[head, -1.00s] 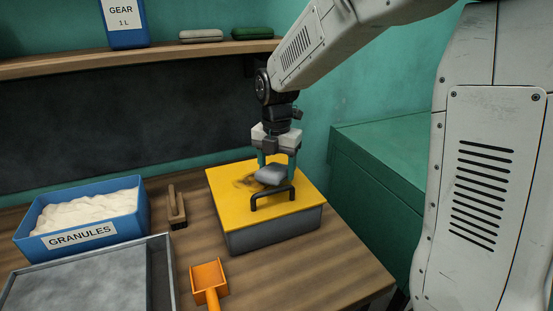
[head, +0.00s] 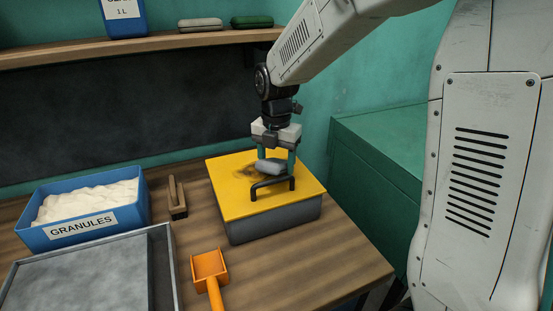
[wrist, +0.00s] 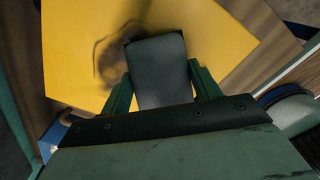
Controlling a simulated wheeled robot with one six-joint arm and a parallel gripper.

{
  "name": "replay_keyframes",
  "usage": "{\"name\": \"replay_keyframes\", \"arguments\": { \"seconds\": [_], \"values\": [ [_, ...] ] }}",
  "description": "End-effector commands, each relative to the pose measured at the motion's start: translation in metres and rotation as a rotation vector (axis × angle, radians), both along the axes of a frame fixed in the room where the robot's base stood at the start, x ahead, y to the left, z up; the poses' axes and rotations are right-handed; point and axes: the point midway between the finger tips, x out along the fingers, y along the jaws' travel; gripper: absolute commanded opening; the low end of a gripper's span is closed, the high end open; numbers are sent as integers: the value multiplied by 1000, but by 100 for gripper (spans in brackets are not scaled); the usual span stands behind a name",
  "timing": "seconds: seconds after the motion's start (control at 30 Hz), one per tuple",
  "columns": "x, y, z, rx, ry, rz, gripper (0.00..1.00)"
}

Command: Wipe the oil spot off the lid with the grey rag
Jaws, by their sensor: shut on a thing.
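My gripper (head: 276,162) is shut on the grey rag (head: 270,167), low over the yellow lid (head: 235,198). In the wrist view the rag (wrist: 160,75) sits between the two green fingers. I cannot tell for certain whether it touches the lid. The dark oil spot (head: 240,171) shows on the lid to the left of the rag. In the wrist view the smudge (wrist: 108,58) lies just left of the rag, and the rag may hide part of it. The lid's black handle (head: 272,183) stands in front of the rag. The lid lies on a grey box (head: 270,226).
A blue granules bin (head: 130,212), a brush (head: 177,198), a grey tray (head: 165,262) and an orange scoop (head: 209,268) are left of the box. A shelf (head: 140,48) runs above. A green cabinet (head: 375,150) stands to the right.

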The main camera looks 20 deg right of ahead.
Motion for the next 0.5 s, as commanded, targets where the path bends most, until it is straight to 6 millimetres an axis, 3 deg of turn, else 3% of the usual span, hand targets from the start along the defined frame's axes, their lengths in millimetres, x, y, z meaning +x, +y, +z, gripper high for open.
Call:
{"name": "replay_keyframes", "arguments": {
  "seconds": [0.23,0.5],
  "values": [
    [0,0,-5,-2,12,1,25],
    [24,0,-3,-1,9,1,25]
  ]
}}
